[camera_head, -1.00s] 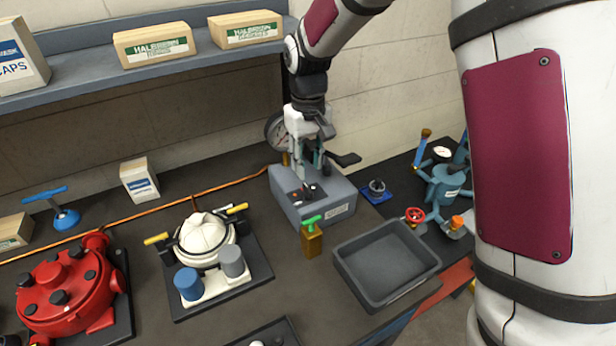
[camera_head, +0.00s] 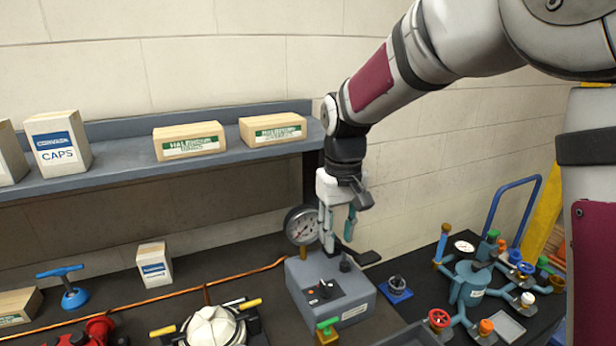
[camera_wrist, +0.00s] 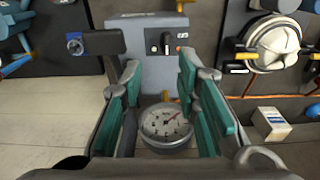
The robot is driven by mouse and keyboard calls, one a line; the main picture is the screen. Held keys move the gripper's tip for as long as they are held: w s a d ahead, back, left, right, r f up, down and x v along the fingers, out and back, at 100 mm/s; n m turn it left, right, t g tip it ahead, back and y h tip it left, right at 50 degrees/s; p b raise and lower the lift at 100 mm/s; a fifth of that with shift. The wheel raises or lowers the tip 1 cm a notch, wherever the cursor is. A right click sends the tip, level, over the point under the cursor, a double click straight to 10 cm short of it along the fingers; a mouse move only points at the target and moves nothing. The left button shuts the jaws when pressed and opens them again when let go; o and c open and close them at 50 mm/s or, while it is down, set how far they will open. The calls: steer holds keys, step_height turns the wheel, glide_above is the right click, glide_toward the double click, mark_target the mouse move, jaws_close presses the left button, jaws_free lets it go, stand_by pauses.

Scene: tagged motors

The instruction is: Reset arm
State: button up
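My gripper (camera_head: 338,228) is above and behind the grey control box (camera_head: 345,312), in front of the wall. In the wrist view its two teal-padded fingers (camera_wrist: 158,72) stand apart with nothing held between them. The box shows beyond the fingertips in the wrist view, with a black rotary knob (camera_wrist: 166,42) on its panel. A round dial gauge (camera_head: 302,225) stands behind the box, left of the gripper; in the wrist view the gauge (camera_wrist: 166,126) shows between the fingers. My arm reaches in from the upper right.
A shelf (camera_head: 110,182) with several cartons runs along the wall at left. A white motor (camera_head: 213,328), a blue valve handle (camera_head: 70,285) and a small carton (camera_head: 154,264) are on the bench. Blue piping with coloured valves (camera_head: 475,285) stands right.

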steer(key=s+d+r+m+t, duration=0.2)
steer(key=s+d+r, duration=0.5)
steer(key=s+r, duration=0.3)
steer(key=s+d+m+t, duration=0.2)
steer(key=s+d+t, duration=0.1)
steer(key=s, duration=1.2)
steer(key=shift+d+f, duration=0.3)
steer(key=shift+d, duration=0.4)
